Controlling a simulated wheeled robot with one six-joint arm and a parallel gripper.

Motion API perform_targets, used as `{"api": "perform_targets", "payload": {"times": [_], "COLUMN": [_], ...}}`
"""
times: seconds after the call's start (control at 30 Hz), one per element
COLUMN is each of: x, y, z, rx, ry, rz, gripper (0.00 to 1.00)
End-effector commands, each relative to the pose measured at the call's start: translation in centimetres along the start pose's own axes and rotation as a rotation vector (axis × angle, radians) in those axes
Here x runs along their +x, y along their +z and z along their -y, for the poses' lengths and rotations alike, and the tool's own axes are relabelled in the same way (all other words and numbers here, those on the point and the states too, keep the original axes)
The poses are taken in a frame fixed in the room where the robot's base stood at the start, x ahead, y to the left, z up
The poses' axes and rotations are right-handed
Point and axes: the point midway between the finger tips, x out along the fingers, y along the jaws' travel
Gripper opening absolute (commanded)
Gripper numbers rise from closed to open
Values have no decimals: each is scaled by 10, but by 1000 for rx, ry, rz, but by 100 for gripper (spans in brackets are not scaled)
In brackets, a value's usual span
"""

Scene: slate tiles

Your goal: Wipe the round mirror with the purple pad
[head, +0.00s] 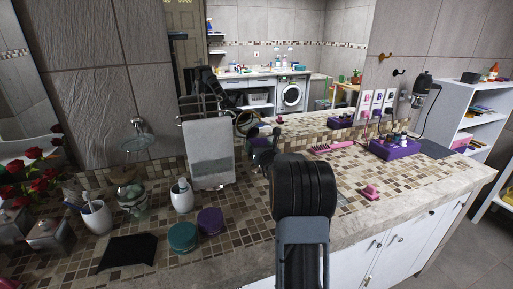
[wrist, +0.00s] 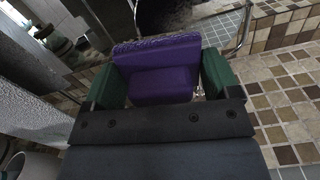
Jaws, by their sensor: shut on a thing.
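The purple pad (wrist: 160,70) is clamped between the green fingers of my gripper (wrist: 160,78) in the wrist view. Its ridged far edge faces away from me. Just beyond the pad is what looks like the round mirror (wrist: 167,18), a dark face with a thin chrome rim, cut off by the top of the view. In the head view my gripper (head: 263,148) is over the counter, and the round mirror (head: 244,121) shows partly behind it, right of the towel. The arm and gripper hide much there. I cannot tell whether pad and mirror touch.
A grey towel on a chrome rack (head: 209,150) stands close left of my gripper. A soap dispenser (head: 181,196), teal jar (head: 183,237) and purple jar (head: 210,221) stand nearer. A purple tray (head: 395,149) and pink item (head: 370,192) lie right. A large wall mirror is behind.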

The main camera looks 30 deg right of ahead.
Motion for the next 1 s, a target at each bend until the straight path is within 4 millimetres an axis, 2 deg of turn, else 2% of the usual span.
{"api": "perform_targets", "payload": {"times": [0.17, 0.57, 1.0], "x": [-9, -12, -40], "y": [0, 0, 0], "z": [0, 0, 0], "rx": [0, 0, 0], "ry": [1, 1, 0], "rz": [0, 0, 1], "gripper": [55, 55, 55]}}
